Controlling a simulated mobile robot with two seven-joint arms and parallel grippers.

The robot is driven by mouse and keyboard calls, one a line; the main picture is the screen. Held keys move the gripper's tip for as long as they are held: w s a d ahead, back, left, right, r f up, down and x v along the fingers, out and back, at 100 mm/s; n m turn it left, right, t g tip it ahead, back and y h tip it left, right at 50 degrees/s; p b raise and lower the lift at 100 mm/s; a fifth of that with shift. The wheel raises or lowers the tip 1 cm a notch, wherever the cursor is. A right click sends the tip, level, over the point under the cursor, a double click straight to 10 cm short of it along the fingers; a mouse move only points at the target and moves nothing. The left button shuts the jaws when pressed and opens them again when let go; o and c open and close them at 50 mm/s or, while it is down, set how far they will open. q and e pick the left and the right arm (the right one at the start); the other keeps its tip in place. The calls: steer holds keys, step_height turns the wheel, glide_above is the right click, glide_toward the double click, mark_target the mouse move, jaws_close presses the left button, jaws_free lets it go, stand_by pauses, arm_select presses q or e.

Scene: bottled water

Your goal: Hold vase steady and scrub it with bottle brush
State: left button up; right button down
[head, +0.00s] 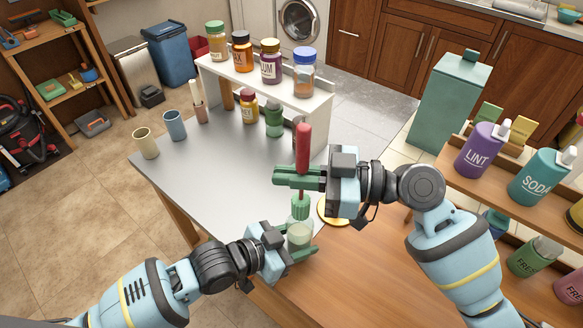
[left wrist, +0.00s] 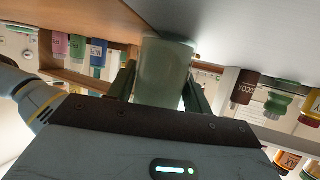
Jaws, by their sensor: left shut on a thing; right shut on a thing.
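The vase (head: 300,236) is pale green and translucent, and stands upright near the table's front edge. My left gripper (head: 291,247) is shut around its body; in the left wrist view the vase (left wrist: 165,75) sits between both green fingers. The bottle brush has a red handle (head: 302,145) pointing up and green bristles (head: 301,207) pointing down. My right gripper (head: 298,178) is shut on the brush below the thick red grip. The bristles are right at the vase's mouth; I cannot tell how far inside they reach.
Cups (head: 146,143) stand at the table's far left. A white shelf (head: 262,92) with several jars is at the back. A wooden rack with bottles (head: 482,150) is at right. The grey tabletop (head: 215,165) is clear mid-left.

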mark_target(290, 218)
steer(key=shift+f, duration=6.4)
steer(key=shift+w+a, duration=0.1)
steer(key=shift+a, duration=0.1)
